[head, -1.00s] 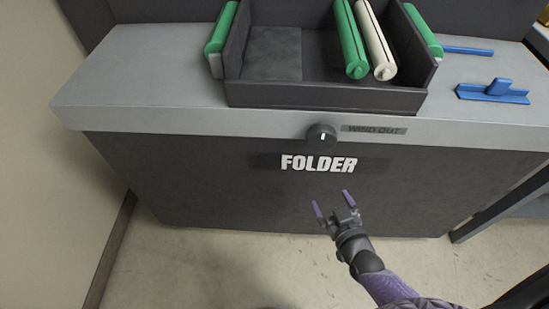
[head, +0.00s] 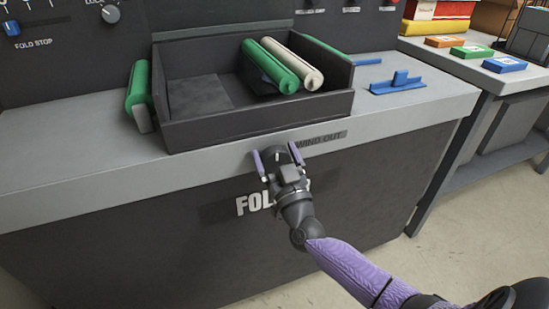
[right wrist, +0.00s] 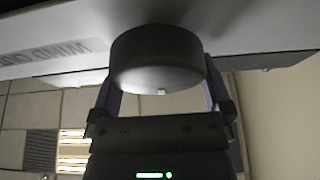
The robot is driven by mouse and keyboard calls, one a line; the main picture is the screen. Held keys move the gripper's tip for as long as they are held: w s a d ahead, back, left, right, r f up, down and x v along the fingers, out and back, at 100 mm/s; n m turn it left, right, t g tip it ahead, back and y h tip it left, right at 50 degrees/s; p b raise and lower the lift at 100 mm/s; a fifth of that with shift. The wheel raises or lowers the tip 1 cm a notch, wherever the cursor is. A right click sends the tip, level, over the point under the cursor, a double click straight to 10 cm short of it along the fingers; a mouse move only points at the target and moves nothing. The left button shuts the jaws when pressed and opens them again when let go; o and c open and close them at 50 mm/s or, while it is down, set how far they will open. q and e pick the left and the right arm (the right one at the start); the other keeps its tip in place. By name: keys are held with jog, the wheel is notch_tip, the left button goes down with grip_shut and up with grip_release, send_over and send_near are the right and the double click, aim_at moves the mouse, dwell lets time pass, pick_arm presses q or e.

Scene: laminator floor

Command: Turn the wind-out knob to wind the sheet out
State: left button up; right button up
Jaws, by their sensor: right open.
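The wind-out knob (right wrist: 158,60) is a dark round knob on the front edge of the folder, beside the WIND OUT label (head: 320,140). My right gripper (head: 276,152) is at the knob, open, with one purple finger on each side. In the right wrist view the knob sits between the two fingers, and I cannot tell if they touch it. In the head view the gripper mostly hides the knob. My left gripper is not in view. No sheet can be made out for certain.
A dark tray (head: 215,131) on the grey counter holds green (head: 270,65) and cream (head: 292,62) rollers. A blue tool (head: 397,84) lies to the right. A side table with coloured boxes (head: 470,51) is further right.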

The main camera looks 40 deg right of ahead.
jog(key=shift+w, duration=0.1)
jog(key=shift+c, duration=0.7)
jog(key=c, duration=0.7)
jog(key=shift+c, duration=0.2)
